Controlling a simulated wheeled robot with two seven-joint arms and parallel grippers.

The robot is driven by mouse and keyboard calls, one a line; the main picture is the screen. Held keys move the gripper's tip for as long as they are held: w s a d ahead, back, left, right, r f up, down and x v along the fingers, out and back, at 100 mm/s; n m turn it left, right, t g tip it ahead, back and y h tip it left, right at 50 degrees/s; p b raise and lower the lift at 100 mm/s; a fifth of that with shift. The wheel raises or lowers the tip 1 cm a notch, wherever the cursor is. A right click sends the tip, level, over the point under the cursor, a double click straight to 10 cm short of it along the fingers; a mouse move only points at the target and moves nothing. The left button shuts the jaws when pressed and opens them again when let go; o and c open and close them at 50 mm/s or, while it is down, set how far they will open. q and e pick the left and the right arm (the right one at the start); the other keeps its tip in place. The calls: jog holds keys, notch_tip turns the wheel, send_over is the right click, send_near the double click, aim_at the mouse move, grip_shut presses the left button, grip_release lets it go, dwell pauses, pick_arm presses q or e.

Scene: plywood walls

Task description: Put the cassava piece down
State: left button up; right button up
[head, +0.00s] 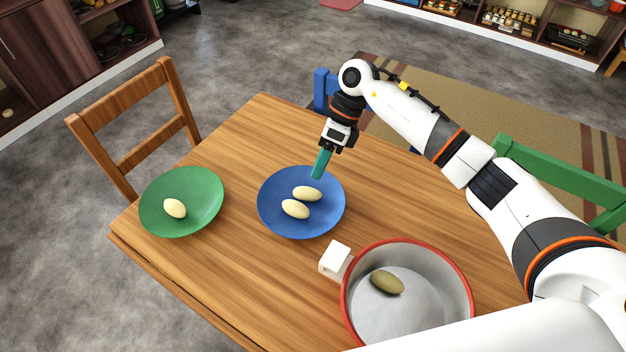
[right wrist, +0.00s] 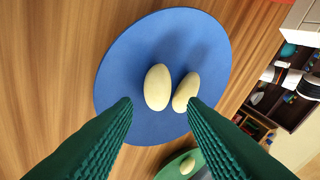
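Two pale cassava pieces lie side by side on the blue plate (head: 275,216): one farther back (head: 307,194) and one nearer (head: 295,209). In the right wrist view the same two pieces (right wrist: 157,87) (right wrist: 186,92) rest on the blue plate (right wrist: 120,75). My right gripper (head: 318,172) is just above the plate's back edge, beside the farther piece. In the right wrist view its green fingers (right wrist: 161,103) are spread with nothing held between them. The pieces lie beyond the fingertips. My left gripper is not seen.
A green plate (head: 190,222) at the left holds another pale piece (head: 175,208). A red-rimmed pot (head: 410,305) with a brownish-green oval piece (head: 387,282) stands at front right. Chairs (head: 130,120) surround the wooden table (head: 240,140). Bare tabletop lies between the plates.

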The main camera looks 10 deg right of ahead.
jog(key=v, duration=0.6)
jog(key=shift+b, duration=0.3)
